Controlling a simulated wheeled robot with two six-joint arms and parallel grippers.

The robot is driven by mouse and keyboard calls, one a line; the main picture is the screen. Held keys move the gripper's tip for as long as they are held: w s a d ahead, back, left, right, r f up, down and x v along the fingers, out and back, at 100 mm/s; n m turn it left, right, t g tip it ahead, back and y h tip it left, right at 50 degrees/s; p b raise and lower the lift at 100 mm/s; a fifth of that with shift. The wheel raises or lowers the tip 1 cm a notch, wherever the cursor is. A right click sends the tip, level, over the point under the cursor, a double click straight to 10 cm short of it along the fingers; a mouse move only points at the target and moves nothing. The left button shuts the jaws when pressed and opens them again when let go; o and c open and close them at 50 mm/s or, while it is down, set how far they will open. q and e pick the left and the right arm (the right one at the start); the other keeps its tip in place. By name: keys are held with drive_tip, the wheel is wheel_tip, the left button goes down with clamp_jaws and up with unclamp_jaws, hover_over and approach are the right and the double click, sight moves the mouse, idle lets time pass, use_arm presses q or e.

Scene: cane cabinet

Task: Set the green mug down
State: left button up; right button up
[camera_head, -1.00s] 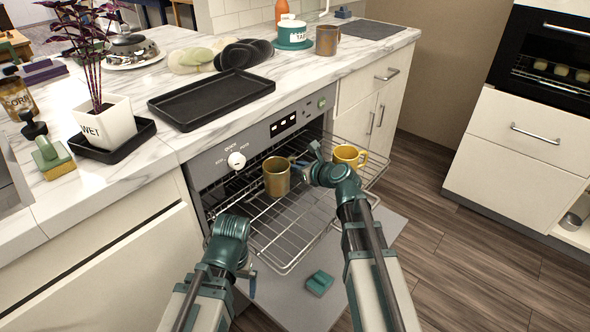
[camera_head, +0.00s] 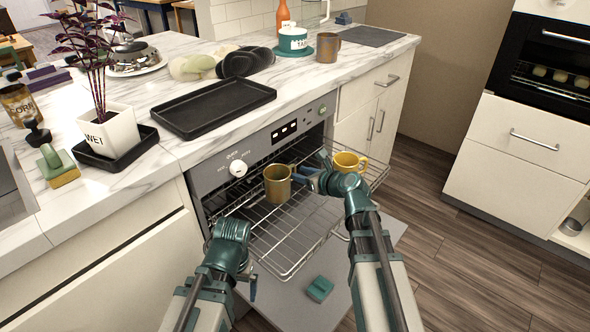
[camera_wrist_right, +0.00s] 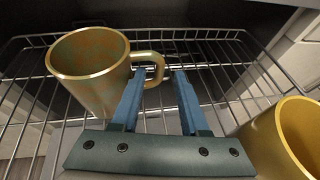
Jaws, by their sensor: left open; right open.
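The mug nearest my right gripper is olive-brown with greenish patches (camera_head: 278,185). It appears upright on the pulled-out oven rack (camera_head: 290,262), and shows at upper left in the right wrist view (camera_wrist_right: 92,72), its handle pointing toward my fingers. My right gripper (camera_head: 303,176) is open; in the wrist view its blue fingertips (camera_wrist_right: 158,76) are spread at the handle's outer end. I cannot tell whether they touch it. My left gripper (camera_head: 252,289) is open and empty, low in front of the oven, away from the mug.
A yellow mug (camera_head: 347,162) stands on the rack right of my right gripper, close beside it in the wrist view (camera_wrist_right: 288,140). A teal block (camera_head: 320,288) lies on the lowered oven door (camera_head: 375,250). The counter above holds a black tray (camera_head: 213,105) and a brown mug (camera_head: 328,47).

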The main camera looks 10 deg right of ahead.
drive_tip(key=p+v, duration=0.2)
drive_tip(key=v, duration=0.7)
drive_tip(key=shift+p, duration=0.4)
drive_tip(key=s+a+r+n+g+p, duration=0.4)
drive_tip(key=s+a+n+g+p, duration=0.45)
drive_tip(key=a+n+p, duration=0.8)
drive_tip(key=s+d+r+n+g+h+p, duration=0.1)
drive_tip(key=s+r+n+g+h+p, duration=0.1)
drive_tip(key=n, duration=0.7)
drive_tip(key=s+d+r+n+g+h+p, duration=0.1)
drive_tip(key=s+r+n+g+h+p, duration=0.1)
drive_tip(key=s+r+n+h+p, duration=0.3)
drive_tip(key=s+n+p, duration=0.1)
drive_tip(key=s+n, duration=0.2)
drive_tip(key=n, duration=0.1)
drive_tip(key=shift+s+d, duration=0.3)
